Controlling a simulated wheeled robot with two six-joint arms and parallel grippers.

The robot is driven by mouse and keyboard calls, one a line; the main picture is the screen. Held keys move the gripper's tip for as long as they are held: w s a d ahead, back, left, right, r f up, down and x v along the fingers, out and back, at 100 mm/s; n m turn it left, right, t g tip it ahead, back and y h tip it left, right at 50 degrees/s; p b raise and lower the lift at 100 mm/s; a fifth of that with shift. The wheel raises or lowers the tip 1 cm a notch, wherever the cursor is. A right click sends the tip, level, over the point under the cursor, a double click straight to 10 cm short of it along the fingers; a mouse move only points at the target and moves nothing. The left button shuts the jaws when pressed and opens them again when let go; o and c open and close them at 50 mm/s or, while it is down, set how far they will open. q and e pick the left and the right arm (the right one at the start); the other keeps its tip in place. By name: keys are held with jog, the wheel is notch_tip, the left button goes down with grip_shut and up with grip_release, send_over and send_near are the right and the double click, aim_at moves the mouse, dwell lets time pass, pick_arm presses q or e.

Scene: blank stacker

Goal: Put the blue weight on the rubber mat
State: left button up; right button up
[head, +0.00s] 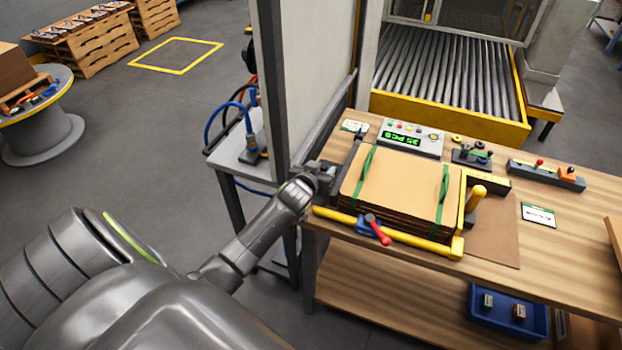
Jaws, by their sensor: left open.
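A small blue piece (364,228) with a dark knob and a red handle sits at the yellow front rail of the stack of brown sheets; I cannot tell whether it is the blue weight. A flat brown sheet (497,232) lies on the table right of the stack; I cannot tell whether it is the rubber mat. My left gripper (325,178) is open at the left edge of the stack, beyond the rail's left end. Its fingertips are small and partly hidden against dark parts there. My right gripper is not in view.
The stack of brown sheets (402,187) carries two green straps on the wooden table (580,245). A control box (411,139) stands behind it. A yellow post (476,199) rises at its right. A grey side stand (232,160) and a tall panel are on the left.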

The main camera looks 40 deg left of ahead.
pick_arm(q)
jog(key=v, duration=1)
dwell(0.3)
jog(key=s+d+f+m+g, duration=0.1)
jog(key=s+d+f+g, duration=0.15)
jog(key=s, duration=0.75)
jog(key=s+d+f+g+h, duration=0.1)
jog(key=s+g, duration=0.3)
jog(key=s, duration=0.5)
jog(key=s+d+f+m+g, duration=0.1)
jog(key=s+f+g, duration=0.15)
jog(key=s, duration=0.75)
notch_tip(320, 180, down, 23)
jog(key=a+g, duration=0.1)
jog(key=g, duration=0.1)
jog(key=s+f+g+h, duration=0.1)
jog(key=s+f, duration=1.4)
jog(key=f, duration=0.1)
jog(key=shift+d+f, duration=0.35)
jog(key=shift+d, duration=0.1)
